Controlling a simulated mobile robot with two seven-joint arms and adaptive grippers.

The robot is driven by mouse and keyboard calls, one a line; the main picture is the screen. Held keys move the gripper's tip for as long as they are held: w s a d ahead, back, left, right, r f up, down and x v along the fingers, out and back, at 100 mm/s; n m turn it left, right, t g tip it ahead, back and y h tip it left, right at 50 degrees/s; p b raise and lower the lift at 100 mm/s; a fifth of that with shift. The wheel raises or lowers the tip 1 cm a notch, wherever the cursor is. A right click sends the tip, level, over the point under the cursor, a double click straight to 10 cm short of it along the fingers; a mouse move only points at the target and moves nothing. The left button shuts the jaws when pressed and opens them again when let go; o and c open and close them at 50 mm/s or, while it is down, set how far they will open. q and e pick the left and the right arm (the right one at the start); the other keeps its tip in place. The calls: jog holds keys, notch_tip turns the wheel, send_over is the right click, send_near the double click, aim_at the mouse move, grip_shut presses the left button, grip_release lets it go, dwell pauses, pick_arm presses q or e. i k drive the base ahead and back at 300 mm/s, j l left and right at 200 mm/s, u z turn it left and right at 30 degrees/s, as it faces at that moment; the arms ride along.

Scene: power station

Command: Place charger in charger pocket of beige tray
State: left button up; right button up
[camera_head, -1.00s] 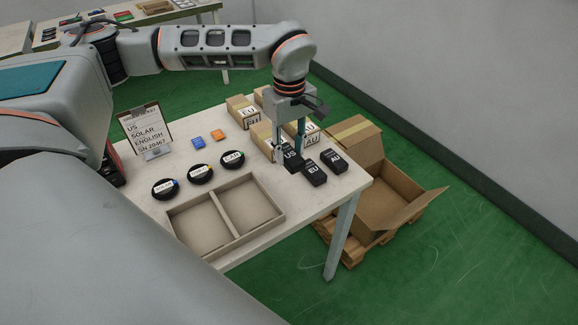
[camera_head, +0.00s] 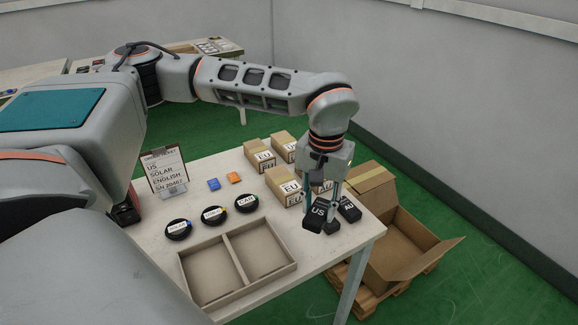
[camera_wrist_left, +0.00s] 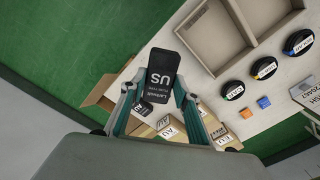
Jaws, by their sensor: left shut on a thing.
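My left gripper (camera_head: 330,202) is shut on a black charger marked US (camera_head: 318,212), held above the right part of the table. The charger also shows between the fingers in the left wrist view (camera_wrist_left: 161,76), its label facing the camera. The beige tray (camera_head: 238,262) lies at the table's front with two empty-looking compartments, to the left of the gripper. A black charger marked AU (camera_head: 350,209) is just right of the held one. Another black charger is mostly hidden behind the gripper. My right gripper is not in view.
Three black round pucks (camera_head: 214,216) lie behind the tray. Blue (camera_head: 213,184) and orange (camera_head: 234,177) blocks are farther back. Several cardboard boxes (camera_head: 259,156) stand behind the gripper. A ticket stand (camera_head: 165,171) is at left; an open carton (camera_head: 400,250) is beyond the right edge.

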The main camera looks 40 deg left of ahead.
aim_at(212, 276)
jog(key=i+l, duration=1.15)
jog(key=i+l+u, duration=0.1)
jog(key=u, duration=0.25)
jog(key=i+l+u, duration=0.1)
jog(key=u, duration=0.25)
jog(key=l+u, duration=0.15)
jog(key=u, duration=1.55)
jog(key=i+l, duration=0.05)
